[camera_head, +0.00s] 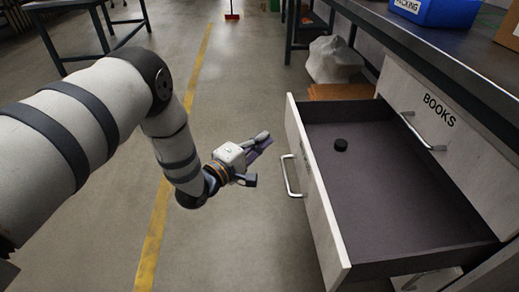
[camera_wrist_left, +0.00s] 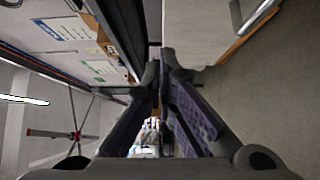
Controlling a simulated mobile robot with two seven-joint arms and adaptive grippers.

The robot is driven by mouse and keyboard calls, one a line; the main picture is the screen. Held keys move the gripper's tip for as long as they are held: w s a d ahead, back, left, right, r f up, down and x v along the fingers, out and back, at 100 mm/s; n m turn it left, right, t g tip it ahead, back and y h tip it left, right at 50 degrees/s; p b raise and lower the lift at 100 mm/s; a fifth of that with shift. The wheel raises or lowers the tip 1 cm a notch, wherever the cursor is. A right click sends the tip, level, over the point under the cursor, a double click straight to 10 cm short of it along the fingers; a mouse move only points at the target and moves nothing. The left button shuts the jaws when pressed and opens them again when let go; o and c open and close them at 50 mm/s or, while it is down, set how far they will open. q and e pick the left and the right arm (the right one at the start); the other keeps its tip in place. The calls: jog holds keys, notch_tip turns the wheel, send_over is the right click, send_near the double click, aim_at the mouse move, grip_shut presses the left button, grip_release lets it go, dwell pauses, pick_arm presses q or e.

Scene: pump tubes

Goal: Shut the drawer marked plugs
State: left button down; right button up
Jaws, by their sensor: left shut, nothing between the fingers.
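One drawer (camera_head: 318,190) under the bench is pulled far out. Its pale front faces left with a metal handle (camera_head: 290,176); no label on this front can be read from here. A small black round piece (camera_head: 341,145) lies inside on the dark floor. My left gripper (camera_head: 264,142) is shut and empty, in front of the drawer front and a little left of the handle, apart from it. In the left wrist view the fingers (camera_wrist_left: 160,65) come together, with a pale front panel (camera_wrist_left: 200,30) and handle (camera_wrist_left: 255,17) at upper right. My right gripper is out of view.
The bench top (camera_head: 455,45) holds a blue bin (camera_head: 437,10). A whitish bag (camera_head: 334,60) sits beyond the drawer.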

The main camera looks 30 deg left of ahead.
pick_arm(q)
jog(key=shift+w+d+b, duration=0.3)
jog(key=shift+w+d, duration=0.4)
jog(key=shift+w, duration=0.3)
jog(key=shift+w+d+b, duration=0.25)
jog(key=shift+w+d, duration=0.4)
jog(key=shift+w, duration=0.4)
jog(key=shift+w+d+b, duration=0.3)
jog(key=shift+w+d, duration=0.4)
jog(key=shift+w, duration=0.3)
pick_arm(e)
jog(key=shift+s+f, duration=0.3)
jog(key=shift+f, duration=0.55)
